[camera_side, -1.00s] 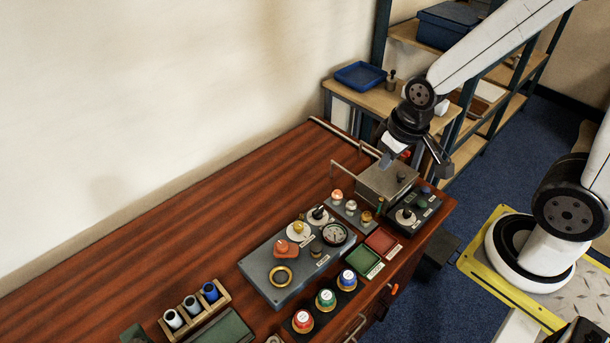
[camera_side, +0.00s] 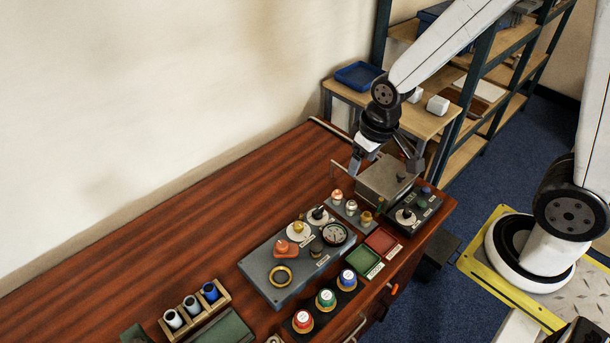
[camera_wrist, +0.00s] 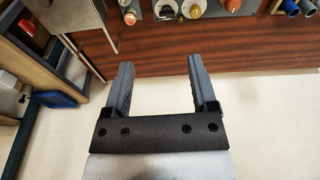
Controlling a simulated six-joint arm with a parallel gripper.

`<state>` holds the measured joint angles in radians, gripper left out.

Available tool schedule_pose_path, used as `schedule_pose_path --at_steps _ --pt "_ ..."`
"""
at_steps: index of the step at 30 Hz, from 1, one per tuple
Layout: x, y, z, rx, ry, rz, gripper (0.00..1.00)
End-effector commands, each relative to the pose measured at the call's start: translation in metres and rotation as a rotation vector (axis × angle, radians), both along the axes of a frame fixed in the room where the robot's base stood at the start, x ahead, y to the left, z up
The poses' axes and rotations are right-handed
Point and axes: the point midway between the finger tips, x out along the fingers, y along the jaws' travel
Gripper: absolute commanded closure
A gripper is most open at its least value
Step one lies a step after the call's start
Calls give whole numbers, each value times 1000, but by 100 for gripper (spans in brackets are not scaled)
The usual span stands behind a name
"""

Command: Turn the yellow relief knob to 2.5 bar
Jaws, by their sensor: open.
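The yellow relief knob (camera_side: 298,227) sits on a white round dial on the grey panel (camera_side: 262,272), in the side view. A black knob (camera_side: 318,213) on a second white dial and a round gauge (camera_side: 335,234) are beside it. The knob's setting and the gauge reading are too small to read. My gripper (camera_side: 384,163) is open and empty, above the back end of the bench near the metal box, well apart from the knob. In the wrist view its two fingers (camera_wrist: 161,64) are spread with nothing between them.
A metal box (camera_side: 386,182) stands close to my gripper. Several small fittings (camera_side: 350,206) stand between it and the panel. An orange-red handle (camera_side: 281,248) is near the knob. Green (camera_side: 363,258) and red trays lie in front. The wall-side bench top (camera_side: 200,240) is clear.

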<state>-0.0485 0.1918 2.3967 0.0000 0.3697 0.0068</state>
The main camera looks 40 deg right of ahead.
Motion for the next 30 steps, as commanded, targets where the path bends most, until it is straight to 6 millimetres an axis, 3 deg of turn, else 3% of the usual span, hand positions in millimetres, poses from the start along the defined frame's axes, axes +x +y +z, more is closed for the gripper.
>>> schedule_pose_path --at_steps 15,24,30 --pt "75 46 -78 -9 110 92 26" --pt "98 74 -134 -19 163 137 26" --pt "104 83 -154 -23 180 152 26"
